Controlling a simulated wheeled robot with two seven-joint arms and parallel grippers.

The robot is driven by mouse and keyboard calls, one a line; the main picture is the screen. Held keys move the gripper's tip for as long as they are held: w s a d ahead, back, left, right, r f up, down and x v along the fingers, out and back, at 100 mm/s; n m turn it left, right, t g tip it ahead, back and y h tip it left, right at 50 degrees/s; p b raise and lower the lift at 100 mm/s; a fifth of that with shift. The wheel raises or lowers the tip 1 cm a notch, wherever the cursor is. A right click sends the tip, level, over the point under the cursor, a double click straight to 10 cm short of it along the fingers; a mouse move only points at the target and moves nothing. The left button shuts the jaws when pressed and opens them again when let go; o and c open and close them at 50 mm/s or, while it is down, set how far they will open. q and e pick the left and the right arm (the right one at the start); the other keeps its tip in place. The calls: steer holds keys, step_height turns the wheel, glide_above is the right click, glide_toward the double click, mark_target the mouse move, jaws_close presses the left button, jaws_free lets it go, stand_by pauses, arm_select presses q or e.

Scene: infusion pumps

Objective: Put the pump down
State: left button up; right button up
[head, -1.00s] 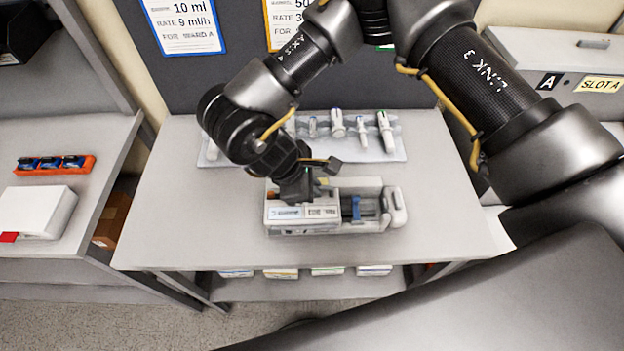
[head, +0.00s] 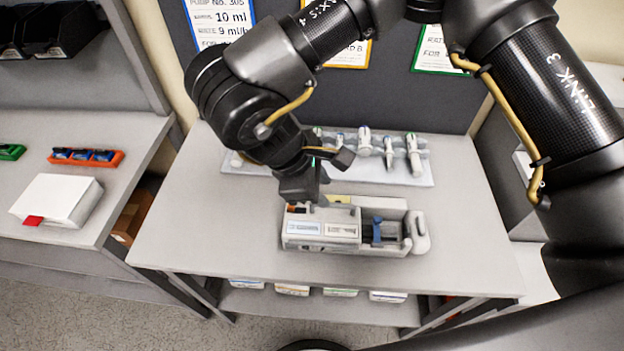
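The pump (head: 342,231), a pale grey syringe pump with two small label panels and a blue part in its open right section, rests upright on the grey table (head: 220,225). My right gripper (head: 303,196) points down at the pump's rear left end, seemingly just above or behind its top. Its fingertips are partly hidden by the gripper body, so I cannot see whether they are apart or touch the pump. My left gripper is not in view.
A pale tray (head: 290,171) with several syringes lies behind the pump, partly behind my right arm. A side shelf at left holds a white box (head: 57,200) and an orange rack (head: 86,158). The table is clear left and right of the pump.

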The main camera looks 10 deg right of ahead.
steer(key=shift+v, duration=2.15)
steer(key=shift+d, duration=0.1)
